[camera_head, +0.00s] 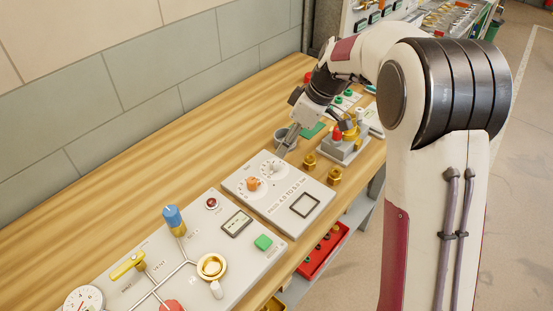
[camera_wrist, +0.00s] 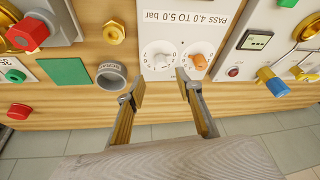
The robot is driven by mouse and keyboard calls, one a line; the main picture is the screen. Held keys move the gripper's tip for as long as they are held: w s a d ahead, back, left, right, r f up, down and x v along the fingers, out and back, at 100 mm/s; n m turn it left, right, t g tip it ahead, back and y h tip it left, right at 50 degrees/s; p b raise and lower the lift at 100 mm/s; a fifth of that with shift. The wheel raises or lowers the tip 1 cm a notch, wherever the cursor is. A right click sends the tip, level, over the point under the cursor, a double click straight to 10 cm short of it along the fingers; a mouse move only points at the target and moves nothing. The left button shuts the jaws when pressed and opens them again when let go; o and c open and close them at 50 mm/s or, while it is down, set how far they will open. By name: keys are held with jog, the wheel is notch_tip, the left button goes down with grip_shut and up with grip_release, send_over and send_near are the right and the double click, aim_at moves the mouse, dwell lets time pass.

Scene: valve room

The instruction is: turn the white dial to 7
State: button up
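The white dial (camera_head: 271,167) sits on a light grey panel (camera_head: 312,192), beside an orange dial (camera_head: 252,183). In the wrist view the white dial (camera_wrist: 159,59) is just beyond my fingertips, with the orange dial (camera_wrist: 197,62) to its right. Small marks ring the white dial, but its setting is too small to read. My gripper (camera_wrist: 156,93) is open and empty, its two fingers apart, with the white dial ahead of the gap. No finger appears to touch it. In the head view my gripper (camera_head: 286,146) is just above the panel's far edge, near the white dial.
A grey cup (camera_wrist: 111,75) stands left of the panel in the wrist view, near my left finger. Brass nuts (camera_head: 334,175) lie beside the panel. A valve panel (camera_head: 150,255) with a blue-topped knob (camera_head: 172,217) is nearer. The wooden bench (camera_head: 130,190) is clear along the wall.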

aim_at(275, 161)
jog(key=shift+a+n, duration=0.1)
jog(key=shift+n, duration=0.7)
jog(key=shift+x, duration=3.9)
jog(key=shift+s, duration=0.1)
grip_shut()
